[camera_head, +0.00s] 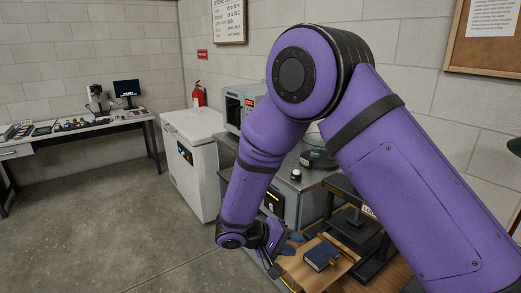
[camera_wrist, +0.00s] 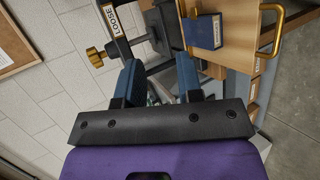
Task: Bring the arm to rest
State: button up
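My purple arm bends down across the right half of the head view. My gripper (camera_wrist: 157,72) hangs at its lower end, low in the head view (camera_head: 282,248). In the wrist view its two blue fingers stand apart with a clear gap, and nothing is held between them. A dark blue book (camera_head: 321,256) lies on a wooden board or tray (camera_head: 340,272) just right of my gripper. The book also shows in the wrist view (camera_wrist: 203,32), beyond the right-hand finger. My arm hides part of the bench behind it.
A black press (camera_head: 354,224) with a "LOOSE" label (camera_wrist: 118,20) stands close beside the gripper. Brass handles (camera_wrist: 272,30) rise from the tray. A white chest (camera_head: 190,160) and a cluttered table (camera_head: 80,130) stand left. The floor (camera_head: 120,225) at front left is clear.

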jog(key=s+d+r+m+g+y, duration=0.2)
jog(key=s+d+r+y, duration=0.15)
jog(key=d+r, duration=0.6)
jog(key=s+d+r+m+g+y, duration=0.1)
jog(key=s+d+r+y, duration=0.4)
jog(key=r, duration=0.7)
jog(key=s+d+r+t+y, duration=0.1)
jog(key=s+d+r+t, duration=0.1)
jog(key=s, duration=0.5)
jog(key=s+d+r+t+y, duration=0.2)
jog(key=s+d+r+t, duration=0.1)
jog(key=s+d+r, duration=0.2)
jog(key=shift+s+d+r+m, duration=0.35)
jog(key=shift+s+r, duration=0.85)
jog(key=shift+s, duration=0.5)
jog(key=shift+y, duration=0.25)
